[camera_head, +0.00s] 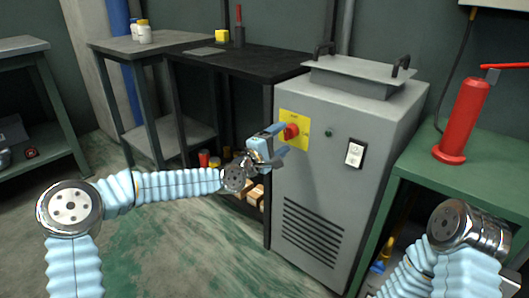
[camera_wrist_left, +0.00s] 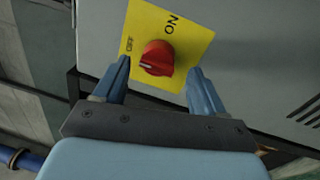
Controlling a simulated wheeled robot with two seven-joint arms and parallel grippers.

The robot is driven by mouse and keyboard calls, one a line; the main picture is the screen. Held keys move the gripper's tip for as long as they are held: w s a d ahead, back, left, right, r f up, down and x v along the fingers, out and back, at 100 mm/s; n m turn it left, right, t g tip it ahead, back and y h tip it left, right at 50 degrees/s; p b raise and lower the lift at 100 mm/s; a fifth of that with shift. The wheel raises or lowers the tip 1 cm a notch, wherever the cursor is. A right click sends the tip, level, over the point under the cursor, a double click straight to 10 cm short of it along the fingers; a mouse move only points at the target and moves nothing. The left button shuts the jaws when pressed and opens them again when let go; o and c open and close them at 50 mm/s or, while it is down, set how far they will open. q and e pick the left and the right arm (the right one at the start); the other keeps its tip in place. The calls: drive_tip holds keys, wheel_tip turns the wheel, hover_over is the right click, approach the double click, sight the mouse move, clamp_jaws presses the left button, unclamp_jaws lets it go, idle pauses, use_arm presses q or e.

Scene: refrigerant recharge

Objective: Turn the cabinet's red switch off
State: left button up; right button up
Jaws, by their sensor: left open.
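The grey cabinet (camera_head: 325,190) stands right of centre in the head view. Its red switch (camera_head: 291,131) sits on a yellow plate (camera_head: 302,118) on the upper left of the front. In the left wrist view the red switch (camera_wrist_left: 157,58) shows on the yellow plate (camera_wrist_left: 190,38), with ON printed near it and smaller lettering at the left. My left gripper (camera_head: 280,140) is open, its fingertips close to the switch. In the wrist view the two blue fingers (camera_wrist_left: 160,75) stand on either side of the knob, with gaps. My right arm shows at lower right; its gripper is out of view.
A green indicator (camera_head: 328,133) and a white rocker panel (camera_head: 355,154) are on the cabinet front. A dark table (camera_head: 250,58) stands left of the cabinet. A green bench (camera_head: 490,185) with a red cylinder (camera_head: 463,120) is at right. Open floor lies in front.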

use_arm(q)
drive_tip(key=v, duration=1.1)
drive_tip(key=s+d+f+m+g+y+p, duration=0.1)
drive_tip(key=s+d+f+m+g+p, duration=0.25)
drive_tip(key=f, duration=0.75)
drive_tip(key=s+f+m+g+y+p, duration=0.15)
drive_tip(key=s+f+g, duration=0.35)
drive_tip(key=f, duration=0.6)
drive_tip(key=s+a+f+m+g+y+p, duration=0.1)
drive_tip(key=s+a+f+m+g+y, duration=0.1)
drive_tip(key=s+f, duration=0.5)
drive_tip(key=s+a+f+m+g+y+p, duration=0.2)
drive_tip(key=s+a+f+m+g, duration=0.2)
drive_tip(key=s, duration=1)
wheel_tip(320, 180, down, 3)
drive_tip(key=shift+s+a+r+y, duration=0.1)
drive_tip(key=shift+s+a+y, duration=0.25)
drive_tip(key=shift+a, duration=0.35)
